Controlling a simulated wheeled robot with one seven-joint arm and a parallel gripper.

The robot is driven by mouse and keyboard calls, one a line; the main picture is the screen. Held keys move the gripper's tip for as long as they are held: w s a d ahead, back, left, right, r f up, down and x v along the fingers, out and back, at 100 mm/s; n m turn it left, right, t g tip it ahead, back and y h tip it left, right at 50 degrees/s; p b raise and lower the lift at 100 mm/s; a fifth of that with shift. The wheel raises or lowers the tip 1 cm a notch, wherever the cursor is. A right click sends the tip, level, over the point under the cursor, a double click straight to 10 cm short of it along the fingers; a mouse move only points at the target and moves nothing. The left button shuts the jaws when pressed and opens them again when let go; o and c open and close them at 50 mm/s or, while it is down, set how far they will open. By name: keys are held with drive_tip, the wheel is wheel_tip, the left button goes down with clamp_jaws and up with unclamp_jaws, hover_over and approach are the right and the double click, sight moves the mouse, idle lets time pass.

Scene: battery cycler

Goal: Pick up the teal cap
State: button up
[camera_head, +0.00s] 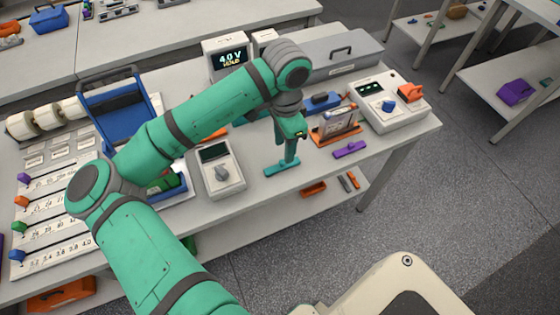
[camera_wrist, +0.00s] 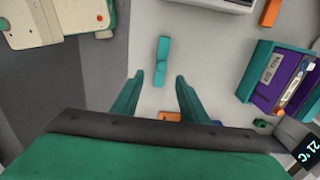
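The teal cap (camera_head: 282,168) is a small flat bar with a raised middle, lying on the light grey bench near its front edge. In the wrist view the teal cap (camera_wrist: 161,62) shows whole, beyond and between my fingertips. My gripper (camera_head: 291,153) points down, just above the cap in the head view. Its two teal fingers are spread apart in the wrist view (camera_wrist: 159,78), with nothing between them. In the head view the fingers overlap the cap in picture, so the exact height gap cannot be told.
A purple cap (camera_head: 349,149) and an orange-based holder (camera_head: 336,130) are to the right. A white device with knobs (camera_head: 394,103) stands farther right. Bare bench surrounds the teal cap.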

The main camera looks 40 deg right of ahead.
sight(282, 165)
drive_tip(key=shift+w+d+f, duration=0.1)
drive_tip(key=shift+d+f, duration=0.05)
drive_tip(key=shift+f, duration=3.8)
drive_tip(key=shift+c, duration=0.4)
clamp_jaws()
